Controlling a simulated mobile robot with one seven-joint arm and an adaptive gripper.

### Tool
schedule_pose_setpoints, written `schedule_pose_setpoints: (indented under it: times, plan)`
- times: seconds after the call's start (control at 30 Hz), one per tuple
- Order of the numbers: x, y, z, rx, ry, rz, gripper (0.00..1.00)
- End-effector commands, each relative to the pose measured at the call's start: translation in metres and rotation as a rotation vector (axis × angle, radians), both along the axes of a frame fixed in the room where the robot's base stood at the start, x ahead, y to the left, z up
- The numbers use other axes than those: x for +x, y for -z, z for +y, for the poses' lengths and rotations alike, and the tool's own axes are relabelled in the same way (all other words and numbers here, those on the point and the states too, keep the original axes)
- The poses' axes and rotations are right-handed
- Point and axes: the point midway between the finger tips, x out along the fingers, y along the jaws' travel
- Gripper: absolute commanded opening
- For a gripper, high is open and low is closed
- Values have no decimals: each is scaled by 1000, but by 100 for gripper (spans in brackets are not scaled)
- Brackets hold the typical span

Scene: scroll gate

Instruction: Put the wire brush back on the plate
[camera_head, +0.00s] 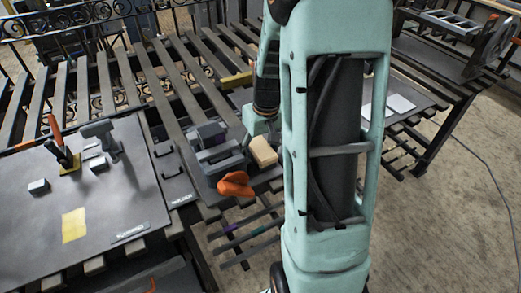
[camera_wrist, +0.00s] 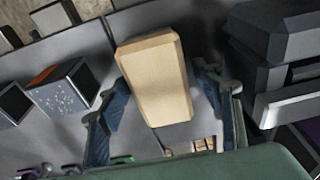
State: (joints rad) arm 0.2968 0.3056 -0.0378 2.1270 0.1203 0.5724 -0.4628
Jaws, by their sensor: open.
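A tan wooden block (camera_wrist: 157,78) lies between the two fingers of my gripper (camera_wrist: 162,88) in the wrist view. The fingers are apart, one on each side of it; whether either touches it I cannot tell. The block also shows in the head view (camera_head: 263,151), just right of my gripper's end (camera_head: 254,124). It may be the wire brush, but no bristles show. Beneath it in the wrist view is a flat grey surface (camera_wrist: 75,50); I cannot tell whether this is the plate. On the left in the head view is a large dark grey sheet (camera_head: 110,205).
A dark grey boxy thing (camera_wrist: 285,45) stands close right of my gripper. A speckled box (camera_wrist: 65,92) is at left. An orange thing (camera_head: 236,184) lies below the block in the head view. A yellow piece (camera_head: 74,225) lies on the left sheet.

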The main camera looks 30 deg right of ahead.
Motion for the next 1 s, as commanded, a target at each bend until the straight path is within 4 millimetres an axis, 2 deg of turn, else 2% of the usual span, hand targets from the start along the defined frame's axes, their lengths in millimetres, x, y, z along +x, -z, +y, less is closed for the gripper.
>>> schedule_pose_setpoints:
  times: [0.17, 0.6, 0.8, 1.0]
  plan:
    - [0, -16, -1, -2, 0, -5, 60]
    - [-14, -103, -1, -2, 0, -4, 60]
    - [-17, -120, -1, -1, 0, -2, 60]
    - [-18, -122, -1, 0, 0, 0, 60]
